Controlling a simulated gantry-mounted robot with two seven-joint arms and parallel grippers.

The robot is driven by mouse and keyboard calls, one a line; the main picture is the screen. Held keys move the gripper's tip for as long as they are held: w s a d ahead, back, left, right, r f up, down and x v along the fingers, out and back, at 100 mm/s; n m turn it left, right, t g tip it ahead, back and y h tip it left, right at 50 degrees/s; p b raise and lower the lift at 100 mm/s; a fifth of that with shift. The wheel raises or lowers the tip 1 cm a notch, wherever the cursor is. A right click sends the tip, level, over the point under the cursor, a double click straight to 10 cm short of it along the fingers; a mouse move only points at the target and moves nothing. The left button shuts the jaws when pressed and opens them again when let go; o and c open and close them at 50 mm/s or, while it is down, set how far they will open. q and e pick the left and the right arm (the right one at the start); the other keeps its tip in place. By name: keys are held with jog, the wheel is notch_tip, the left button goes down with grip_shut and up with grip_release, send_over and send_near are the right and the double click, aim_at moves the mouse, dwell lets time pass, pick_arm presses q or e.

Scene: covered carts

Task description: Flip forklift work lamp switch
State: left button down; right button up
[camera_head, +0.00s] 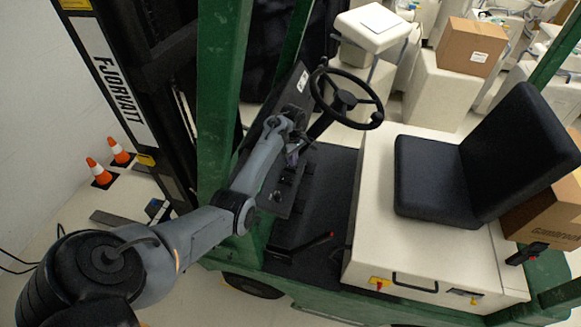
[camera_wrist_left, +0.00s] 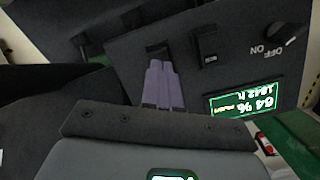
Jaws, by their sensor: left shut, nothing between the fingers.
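The forklift's dark dashboard panel (camera_head: 283,182) is in the head view, below the steering wheel. In the left wrist view the panel (camera_wrist_left: 235,72) shows two rocker switches, a left one (camera_wrist_left: 157,48) and a right one (camera_wrist_left: 208,45). No label tells which is the work lamp switch. My left gripper (camera_head: 292,157) is shut and empty; its purple fingers (camera_wrist_left: 161,66) point at the left switch and cover its lower part. I cannot tell whether the fingertips touch it. My right gripper is not in view.
A lit green display (camera_wrist_left: 242,106) and an OFF/ON knob (camera_wrist_left: 287,32) sit on the panel. The steering wheel (camera_head: 346,98) is above my left gripper, the green mast post (camera_head: 216,100) to its left. The seat (camera_head: 430,178) is to the right.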

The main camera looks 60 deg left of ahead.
pick_arm(q)
jog(key=shift+f+b, duration=0.3)
jog(key=shift+f, duration=0.55)
dwell(0.3)
notch_tip(320, 180, up, 3)
jog(key=shift+f+p, duration=0.15)
jog(key=shift+p, duration=1.05)
jog(key=shift+r, duration=2.2)
